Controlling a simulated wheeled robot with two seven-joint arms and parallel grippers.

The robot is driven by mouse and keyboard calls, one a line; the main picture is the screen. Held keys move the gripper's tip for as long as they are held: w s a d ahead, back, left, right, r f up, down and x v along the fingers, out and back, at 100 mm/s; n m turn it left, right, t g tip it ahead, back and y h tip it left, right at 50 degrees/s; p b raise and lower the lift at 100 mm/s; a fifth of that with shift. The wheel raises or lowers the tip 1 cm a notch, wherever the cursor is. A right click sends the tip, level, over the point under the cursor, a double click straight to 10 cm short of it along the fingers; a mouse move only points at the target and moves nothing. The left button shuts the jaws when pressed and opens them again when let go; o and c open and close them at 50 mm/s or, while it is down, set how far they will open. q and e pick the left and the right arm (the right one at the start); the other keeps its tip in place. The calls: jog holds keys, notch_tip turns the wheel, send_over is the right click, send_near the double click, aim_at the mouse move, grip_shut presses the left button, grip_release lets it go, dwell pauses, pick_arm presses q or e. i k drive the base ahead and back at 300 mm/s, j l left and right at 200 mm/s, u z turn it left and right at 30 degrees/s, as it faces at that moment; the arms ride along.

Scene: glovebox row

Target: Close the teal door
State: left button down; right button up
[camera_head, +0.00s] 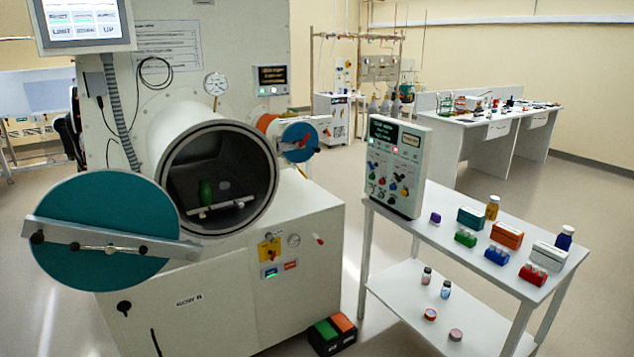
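The teal door (95,262) is a round disc with a grey crossbar (112,238) across its face. It stands swung open to the left of the large round chamber opening (222,165). The chamber's inside is in plain sight, with a green object (206,192) on a light tray in it. The door's right edge is close to the lower left of the chamber's rim. Neither of my grippers is in view.
A white cart (440,232) with bottles, coloured boxes and a control panel (394,165) stands at the right. A smaller blue round door (299,142) is behind the chamber. A pedal with green and orange tops (333,331) lies on the floor. Floor between cabinet and cart is narrow.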

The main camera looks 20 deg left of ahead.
aim_at(93, 207)
jog(key=u, duration=1.7)
